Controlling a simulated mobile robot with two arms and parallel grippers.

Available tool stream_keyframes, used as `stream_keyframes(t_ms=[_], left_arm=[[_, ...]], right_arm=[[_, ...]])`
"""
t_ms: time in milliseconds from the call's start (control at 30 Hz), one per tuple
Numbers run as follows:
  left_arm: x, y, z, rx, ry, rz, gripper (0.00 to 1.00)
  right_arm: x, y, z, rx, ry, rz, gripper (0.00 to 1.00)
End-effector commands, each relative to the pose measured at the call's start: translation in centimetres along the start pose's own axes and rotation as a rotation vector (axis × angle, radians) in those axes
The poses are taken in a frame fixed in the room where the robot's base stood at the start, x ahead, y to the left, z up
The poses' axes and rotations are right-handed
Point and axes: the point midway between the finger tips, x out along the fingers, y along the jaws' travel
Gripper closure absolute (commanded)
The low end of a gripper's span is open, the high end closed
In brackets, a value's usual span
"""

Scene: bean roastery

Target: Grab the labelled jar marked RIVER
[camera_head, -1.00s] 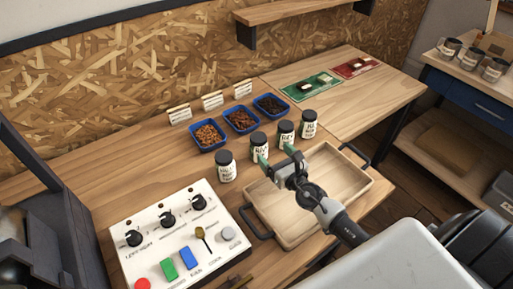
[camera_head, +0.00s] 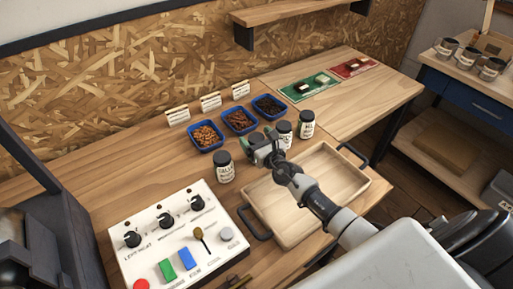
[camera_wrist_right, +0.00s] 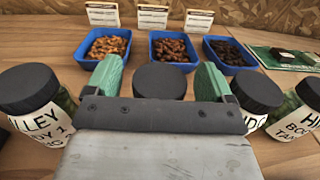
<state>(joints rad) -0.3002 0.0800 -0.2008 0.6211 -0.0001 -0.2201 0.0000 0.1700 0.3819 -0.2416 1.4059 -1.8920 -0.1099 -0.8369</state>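Several dark-lidded jars stand in a row on the bench. My right gripper (camera_head: 263,146) is at the second jar from the left and mostly covers it in the head view. In the right wrist view this jar's lid (camera_wrist_right: 160,80) lies between the green fingers, with a gap on each side. Its label is hidden now. The leftmost jar (camera_head: 224,170) has a label ending in "LLEY". The third jar (camera_head: 283,135) and the rightmost jar (camera_head: 306,125) stand to the right. The rightmost label starts with "HI". My left gripper is not in view.
A wooden tray (camera_head: 310,232) lies in front of the jars, under my right arm. Blue bean trays (camera_head: 205,136) and small cards (camera_head: 178,115) stand behind. A control panel (camera_head: 175,235) is at the left. Green (camera_head: 296,95) and red (camera_head: 345,72) mats lie farther right.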

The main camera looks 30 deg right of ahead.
Motion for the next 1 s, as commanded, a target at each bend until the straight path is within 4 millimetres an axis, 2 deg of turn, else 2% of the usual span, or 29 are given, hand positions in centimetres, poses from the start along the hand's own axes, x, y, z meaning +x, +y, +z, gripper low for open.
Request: stream_keyframes(t_ms=[33, 367, 667, 1000], left_arm=[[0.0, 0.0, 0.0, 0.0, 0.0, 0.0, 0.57], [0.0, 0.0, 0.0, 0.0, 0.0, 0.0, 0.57], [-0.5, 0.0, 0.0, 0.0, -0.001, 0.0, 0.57], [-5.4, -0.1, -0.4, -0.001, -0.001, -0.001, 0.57]], right_arm=[[0.0, 0.0, 0.0, 0.0, 0.0, 0.0, 0.24], [0.0, 0.0, 0.0, 0.0, 0.0, 0.0, 0.75], [0.0, 0.0, 0.7, 0.001, -0.003, -0.002, 0.75], [0.0, 0.0, 6.9, 0.004, -0.003, -0.001, 0.75]])
